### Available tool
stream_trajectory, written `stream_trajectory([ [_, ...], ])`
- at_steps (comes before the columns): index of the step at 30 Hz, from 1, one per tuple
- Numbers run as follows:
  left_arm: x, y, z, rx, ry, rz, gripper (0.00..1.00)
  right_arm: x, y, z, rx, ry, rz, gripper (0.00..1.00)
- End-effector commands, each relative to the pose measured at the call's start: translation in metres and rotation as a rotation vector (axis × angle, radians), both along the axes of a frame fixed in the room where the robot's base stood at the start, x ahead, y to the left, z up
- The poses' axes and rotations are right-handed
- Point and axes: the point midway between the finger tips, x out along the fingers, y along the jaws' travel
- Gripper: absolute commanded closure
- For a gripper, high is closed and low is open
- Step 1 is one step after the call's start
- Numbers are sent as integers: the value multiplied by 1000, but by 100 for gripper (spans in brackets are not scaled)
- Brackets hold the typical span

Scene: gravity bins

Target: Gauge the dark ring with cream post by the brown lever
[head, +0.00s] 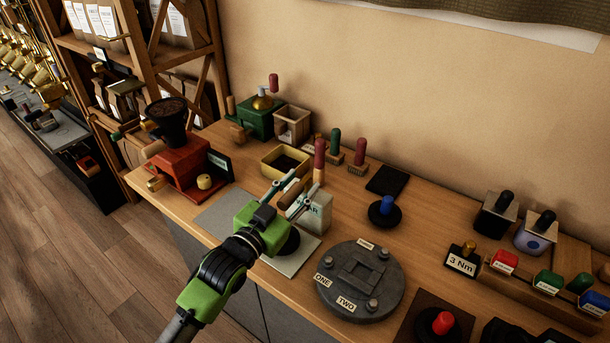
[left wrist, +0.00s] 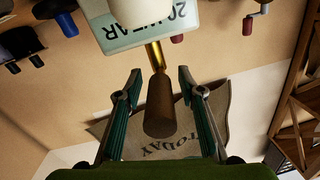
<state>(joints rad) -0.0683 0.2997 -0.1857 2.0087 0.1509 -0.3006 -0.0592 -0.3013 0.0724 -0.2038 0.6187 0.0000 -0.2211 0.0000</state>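My left gripper (head: 303,180) is open over the workbench; its two green fingers also show in the left wrist view (left wrist: 160,76). A brown lever (left wrist: 159,108) with a brass stem lies between the fingers, with a visible gap on each side. The lever comes from a pale gauge (left wrist: 128,36) marked "20" and "WEAR"; the gauge also shows in the head view (head: 316,219), partly behind the gripper. A cream post (left wrist: 141,9) stands in front of the gauge, cut off by the frame's top. A dark round piece (head: 289,243), perhaps the dark ring, is mostly hidden under my gripper.
A grey round plate (head: 361,308) marked "ONE" and "TWO" lies right of the gripper. A blue-knobbed tool (head: 384,212) stands behind it. A red grinder (head: 181,166) and a yellow bin (head: 286,162) stand to the left.

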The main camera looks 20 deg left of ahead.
Motion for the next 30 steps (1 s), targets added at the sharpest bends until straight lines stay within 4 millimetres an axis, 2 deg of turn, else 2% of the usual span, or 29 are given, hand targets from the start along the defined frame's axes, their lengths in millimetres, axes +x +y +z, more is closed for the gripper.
stream_trajectory([
  [1, 8, -2, 2, 0, -1, 1, 64, 3, -2, 4, -2, -5, 1, 60],
  [6, 22, -6, 0, 0, 1, 0, 64, 5, -5, 6, -6, -7, -1, 60],
  [17, 26, -7, -1, 0, 0, 0, 64, 5, -10, 6, -11, -7, -2, 60],
  [21, 26, -7, 0, 0, 1, 0, 100, 4, -10, 6, -11, -6, -2, 60],
  [30, 27, -5, 0, -1, 1, 8, 100, 2, -7, 7, -8, -3, -3, 60],
])
